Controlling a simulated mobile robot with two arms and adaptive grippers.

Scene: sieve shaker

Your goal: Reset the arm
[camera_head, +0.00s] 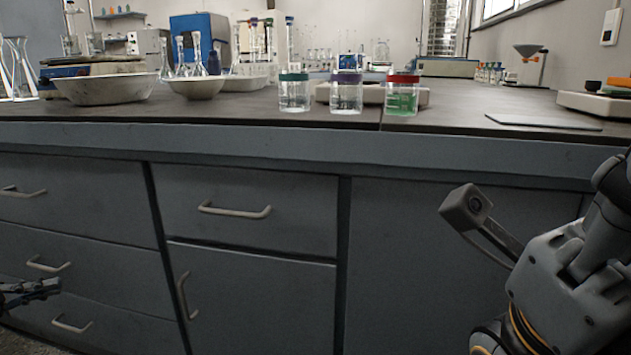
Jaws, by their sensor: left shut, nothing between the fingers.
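My left gripper (48,287) pokes in at the lower left edge, low in front of the bench drawers. It is shut and empty, and only its end shows. It is apart from the bench and everything on it. Part of my right arm fills the lower right, in front of the bench. Its gripper is not in view.
A dark bench (240,118) crosses the view. Near its front edge stand a teal-rimmed beaker (294,97), a purple-rimmed beaker (346,98) and a red-rimmed beaker (401,101) with green contents. Pale bowls (105,92) stand left. Drawer handles (235,211) stick out.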

